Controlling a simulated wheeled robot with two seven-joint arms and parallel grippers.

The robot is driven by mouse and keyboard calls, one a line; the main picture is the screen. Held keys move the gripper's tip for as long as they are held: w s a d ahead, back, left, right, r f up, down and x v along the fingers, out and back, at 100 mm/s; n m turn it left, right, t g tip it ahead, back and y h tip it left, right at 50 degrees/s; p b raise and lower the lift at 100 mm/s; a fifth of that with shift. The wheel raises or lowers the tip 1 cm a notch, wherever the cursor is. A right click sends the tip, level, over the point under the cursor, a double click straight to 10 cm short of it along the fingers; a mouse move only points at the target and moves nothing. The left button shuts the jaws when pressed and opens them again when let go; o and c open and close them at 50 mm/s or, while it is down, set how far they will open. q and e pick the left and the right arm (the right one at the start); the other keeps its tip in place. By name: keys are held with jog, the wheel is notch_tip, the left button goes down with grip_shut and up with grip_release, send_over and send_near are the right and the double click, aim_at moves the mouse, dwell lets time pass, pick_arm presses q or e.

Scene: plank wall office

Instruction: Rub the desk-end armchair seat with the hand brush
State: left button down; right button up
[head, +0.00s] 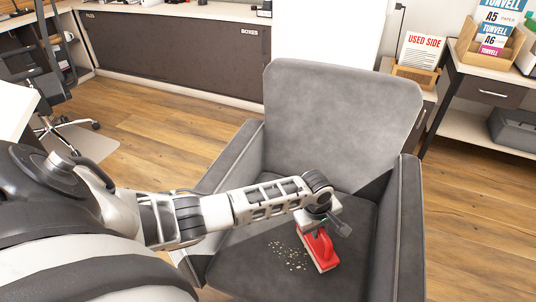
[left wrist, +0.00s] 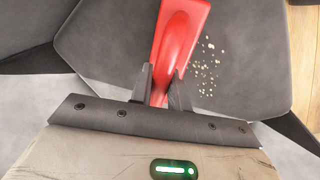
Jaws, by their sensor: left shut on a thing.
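The grey armchair (head: 340,115) stands in front of me, and its seat (head: 250,255) lies between two armrests. The red hand brush (head: 319,247) is on or just above the seat, right of a patch of pale crumbs (head: 289,256). My left gripper (head: 322,225) is shut on the brush's red handle. In the left wrist view the two fingers (left wrist: 160,88) are on either side of the brush (left wrist: 182,35), with the crumbs (left wrist: 206,65) to its right. I cannot tell whether the bristles touch the seat. My right gripper is not in view.
A low dark cabinet (head: 175,50) runs along the back left. An office chair (head: 60,125) stands at the left. At the right is a side table (head: 490,88) with paper boxes and a grey case (head: 513,130) on its lower shelf. Wooden floor is clear around the armchair.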

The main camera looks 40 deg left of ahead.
pick_arm(q)
jog(key=shift+p+v, duration=0.9)
jog(key=shift+v, duration=0.15)
notch_tip(320, 180, up, 2)
jog(key=p, duration=0.2)
jog(key=shift+d+r+p, duration=0.1)
jog(key=shift+p, duration=0.25)
jog(key=shift+r+p, duration=0.55)
jog(key=shift+p, duration=0.1)
jog(key=shift+w+r, duration=0.1)
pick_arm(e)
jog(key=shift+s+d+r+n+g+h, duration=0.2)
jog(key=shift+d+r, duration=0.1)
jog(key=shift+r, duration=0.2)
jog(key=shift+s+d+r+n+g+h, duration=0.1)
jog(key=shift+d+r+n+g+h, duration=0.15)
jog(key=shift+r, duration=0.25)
